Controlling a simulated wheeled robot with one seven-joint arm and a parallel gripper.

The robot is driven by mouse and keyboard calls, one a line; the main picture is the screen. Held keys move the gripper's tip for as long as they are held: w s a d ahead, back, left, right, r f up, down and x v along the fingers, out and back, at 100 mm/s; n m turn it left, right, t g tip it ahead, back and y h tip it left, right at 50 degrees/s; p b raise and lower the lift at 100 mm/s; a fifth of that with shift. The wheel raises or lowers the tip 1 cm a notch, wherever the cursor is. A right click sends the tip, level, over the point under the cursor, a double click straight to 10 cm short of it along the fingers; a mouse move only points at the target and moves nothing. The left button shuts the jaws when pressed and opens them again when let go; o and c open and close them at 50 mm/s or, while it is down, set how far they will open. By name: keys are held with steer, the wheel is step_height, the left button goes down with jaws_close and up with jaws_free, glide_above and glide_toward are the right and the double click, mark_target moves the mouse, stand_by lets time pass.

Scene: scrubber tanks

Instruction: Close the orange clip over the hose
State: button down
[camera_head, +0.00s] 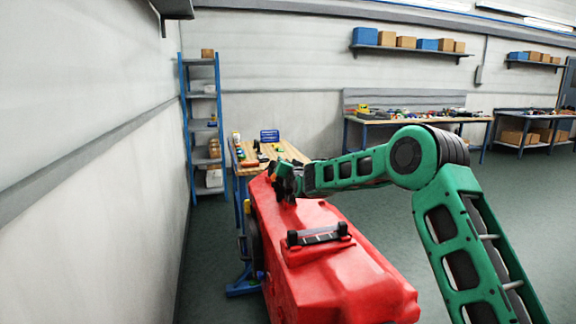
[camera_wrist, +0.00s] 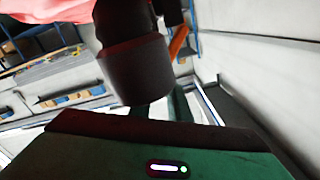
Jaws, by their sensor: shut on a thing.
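The red tank (camera_head: 335,270) stands low in the middle of the head view. My gripper (camera_head: 287,182) is at its far upper end, among dark parts that blend together at this size. In the wrist view a thick black cylindrical piece, seemingly the hose end (camera_wrist: 135,68), fills the upper middle in front of my gripper (camera_wrist: 165,106). The fingers are mostly hidden behind it and appear shut on it. A small orange piece, seemingly the clip (camera_wrist: 178,42), shows just right of the black piece. Whether it touches the hose cannot be told.
A black handle (camera_head: 318,236) sits on the tank's top. A wooden-topped workbench (camera_head: 290,150) with small items stands just beyond the tank. A blue shelf rack (camera_head: 183,110) stands by the left wall. The grey floor right of the tank is open.

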steer(key=shift+w+d+f, duration=0.1)
steer(key=shift+d+f, duration=0.15)
steer(key=shift+d, duration=0.15)
stand_by(0.3)
steer(key=c, duration=1.6)
jaws_free()
steer(key=shift+c, duration=0.2)
steer(key=shift+s, duration=0.3)
steer(key=v, duration=1)
steer(key=shift+d, duration=0.1)
